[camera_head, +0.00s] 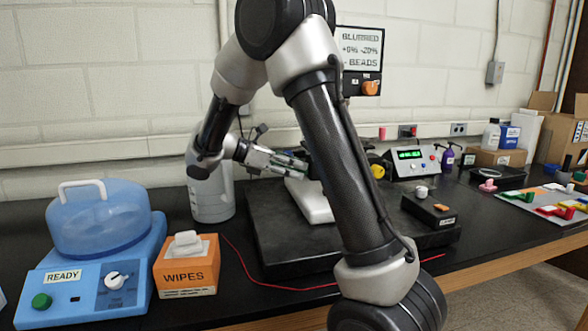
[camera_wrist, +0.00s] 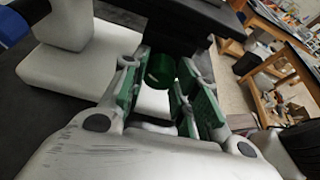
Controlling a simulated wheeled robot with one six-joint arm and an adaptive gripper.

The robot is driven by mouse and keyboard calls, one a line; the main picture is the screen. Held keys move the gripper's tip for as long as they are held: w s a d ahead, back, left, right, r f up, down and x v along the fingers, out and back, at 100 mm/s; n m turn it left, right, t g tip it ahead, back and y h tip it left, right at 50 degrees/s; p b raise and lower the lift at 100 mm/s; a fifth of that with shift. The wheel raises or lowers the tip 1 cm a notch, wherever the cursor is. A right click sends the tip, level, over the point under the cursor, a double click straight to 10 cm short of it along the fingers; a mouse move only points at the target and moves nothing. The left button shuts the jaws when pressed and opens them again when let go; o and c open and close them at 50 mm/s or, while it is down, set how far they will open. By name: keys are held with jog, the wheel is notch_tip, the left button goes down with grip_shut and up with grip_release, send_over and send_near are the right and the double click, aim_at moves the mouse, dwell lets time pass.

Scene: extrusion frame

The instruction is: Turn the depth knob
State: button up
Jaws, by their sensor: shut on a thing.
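My gripper (camera_wrist: 168,85) has green-padded fingers. They are closed around a dark green round knob (camera_wrist: 160,70), seen between the pads in the wrist view; I take this to be the depth knob. In the head view my gripper (camera_head: 300,165) reaches in from the left, beside a white instrument (camera_head: 311,203) on a black slab. My own arm covers much of that instrument, and the knob cannot be made out there. In the wrist view the instrument's white body (camera_wrist: 65,70) lies to the left of the fingers.
A grey container (camera_head: 211,200) stands close behind my wrist. The black slab (camera_head: 285,245) carries a small black box (camera_head: 428,210) at right. A sign (camera_head: 361,48) on the wall reads "BLURRED". An orange wipes box (camera_head: 186,270) and blue centrifuge-like device (camera_head: 97,240) stand at left.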

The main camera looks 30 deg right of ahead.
jog(key=n+g, duration=0.2)
jog(key=n, duration=0.1)
jog(key=shift+w+f, duration=0.1)
jog(key=shift+w, duration=0.1)
jog(key=shift+n, duration=0.4)
dwell(0.3)
jog(key=o, duration=1)
jog(key=v, duration=1.2)
jog(key=shift+w+d, duration=0.15)
jog(key=shift+w, duration=0.05)
